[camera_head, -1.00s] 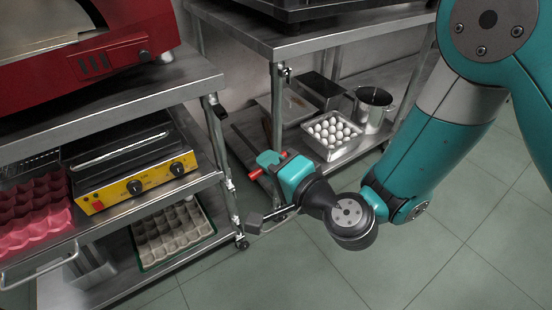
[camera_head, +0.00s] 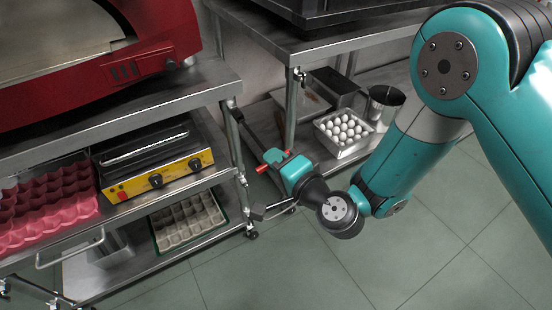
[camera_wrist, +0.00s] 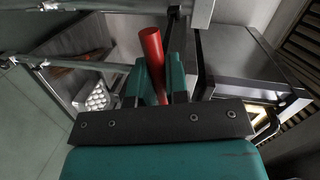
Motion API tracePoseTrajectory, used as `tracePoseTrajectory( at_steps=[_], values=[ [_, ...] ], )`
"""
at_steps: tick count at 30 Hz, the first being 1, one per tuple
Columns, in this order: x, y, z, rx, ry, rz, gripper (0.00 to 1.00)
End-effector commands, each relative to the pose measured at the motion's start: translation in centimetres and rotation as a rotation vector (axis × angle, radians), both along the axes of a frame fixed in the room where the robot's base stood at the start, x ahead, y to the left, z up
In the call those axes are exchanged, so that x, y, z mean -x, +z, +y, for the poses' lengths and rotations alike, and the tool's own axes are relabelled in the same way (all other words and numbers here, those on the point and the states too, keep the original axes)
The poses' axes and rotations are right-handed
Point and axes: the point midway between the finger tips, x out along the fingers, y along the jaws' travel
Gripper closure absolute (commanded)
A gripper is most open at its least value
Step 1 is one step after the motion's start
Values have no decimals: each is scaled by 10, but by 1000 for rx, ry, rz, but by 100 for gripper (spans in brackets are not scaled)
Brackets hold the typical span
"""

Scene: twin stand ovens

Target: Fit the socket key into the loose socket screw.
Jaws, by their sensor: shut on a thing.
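My gripper (camera_head: 276,162) is shut on a red rod-shaped piece, which I take to be the socket key (camera_head: 262,169). In the wrist view the red key (camera_wrist: 151,45) is clamped between the teal fingers and sticks out past their tips. My gripper hangs in front of the gap between the two stands, near the left stand's right leg in the picture. Black fittings show on the left stand's leg (camera_head: 238,115) and on the right stand's leg (camera_head: 300,76). I cannot tell which holds the loose socket screw. The key's working end is not clear.
The left stand (camera_head: 110,112) carries a red oven (camera_head: 130,68), a yellow-fronted appliance (camera_head: 170,175) and egg trays. The right stand (camera_head: 345,42) has a tray of white eggs (camera_head: 322,122) and a metal pot (camera_head: 384,105) below. The tiled floor (camera_head: 300,268) in front is clear.

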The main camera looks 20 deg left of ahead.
Motion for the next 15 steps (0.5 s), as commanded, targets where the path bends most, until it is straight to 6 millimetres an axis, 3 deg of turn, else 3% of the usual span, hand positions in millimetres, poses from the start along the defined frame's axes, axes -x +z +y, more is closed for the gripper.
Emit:
tracePoseTrajectory(
  at_steps=[15],
  values=[
    [-3, 2, 4, -4, 1, -1, 100]
  ],
)
